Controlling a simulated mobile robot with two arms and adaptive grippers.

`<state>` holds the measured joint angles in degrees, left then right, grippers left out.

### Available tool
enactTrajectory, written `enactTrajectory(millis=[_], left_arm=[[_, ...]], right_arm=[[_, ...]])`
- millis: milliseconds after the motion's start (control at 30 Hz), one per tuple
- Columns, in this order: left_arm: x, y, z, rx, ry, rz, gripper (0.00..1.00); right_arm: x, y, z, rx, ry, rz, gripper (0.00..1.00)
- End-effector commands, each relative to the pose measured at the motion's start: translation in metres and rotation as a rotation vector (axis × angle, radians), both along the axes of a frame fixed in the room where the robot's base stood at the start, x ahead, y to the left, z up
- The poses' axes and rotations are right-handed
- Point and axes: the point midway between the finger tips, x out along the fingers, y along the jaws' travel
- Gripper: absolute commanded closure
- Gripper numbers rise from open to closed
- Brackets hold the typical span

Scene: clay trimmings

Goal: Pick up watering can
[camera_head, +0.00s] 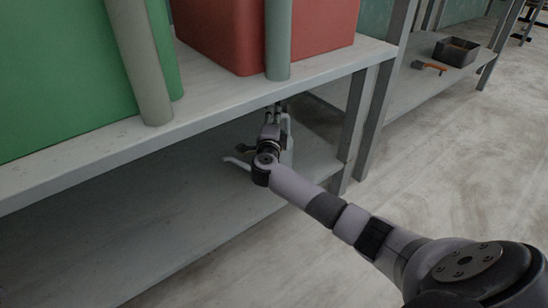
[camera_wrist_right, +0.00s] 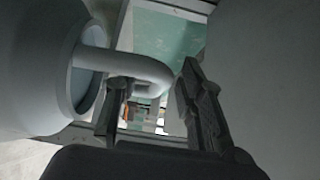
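The watering can (camera_head: 289,150) is pale grey and stands on the lower shelf, mostly hidden behind my right gripper in the head view. A pale spout-like part (camera_head: 236,163) sticks out to the left. In the right wrist view its grey body (camera_wrist_right: 35,65) fills the left side, and its curved tube-like handle (camera_wrist_right: 105,61) reaches toward the fingers. My right gripper (camera_head: 277,110) is at the can, under the upper shelf. Its fingers (camera_wrist_right: 154,76) are spread apart, with the handle's bend between or just beyond them; I cannot tell contact. My left gripper is not in view.
The upper shelf board (camera_head: 215,98) lies close above my right gripper and carries a green bin (camera_head: 60,70) and a red bin (camera_head: 235,35). A shelf leg (camera_head: 352,115) stands to the right. Farther right are a dark tray (camera_head: 456,51) and an orange-handled tool (camera_head: 430,67).

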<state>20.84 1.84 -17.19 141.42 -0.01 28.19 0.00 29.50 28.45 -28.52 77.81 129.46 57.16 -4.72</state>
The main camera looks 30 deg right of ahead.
Motion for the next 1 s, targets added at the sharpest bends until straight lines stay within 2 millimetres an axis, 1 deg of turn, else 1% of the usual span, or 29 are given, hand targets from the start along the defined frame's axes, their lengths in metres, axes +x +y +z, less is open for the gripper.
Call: enactTrajectory(millis=[33,67,500,1000], left_arm=[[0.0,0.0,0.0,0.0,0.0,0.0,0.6],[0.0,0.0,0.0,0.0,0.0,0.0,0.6],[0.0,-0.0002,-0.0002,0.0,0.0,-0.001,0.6],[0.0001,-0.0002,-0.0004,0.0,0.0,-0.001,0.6]], right_arm=[[-0.0001,0.0002,-0.0001,0.0,0.0,0.0,0.68],[-0.0001,0.0002,-0.0001,0.0,0.0,0.0,0.7],[-0.0003,0.0005,-0.0005,0.001,0.0,0.0,1.0],[-0.0004,0.0007,-0.0013,0.002,0.001,0.0,1.0]])
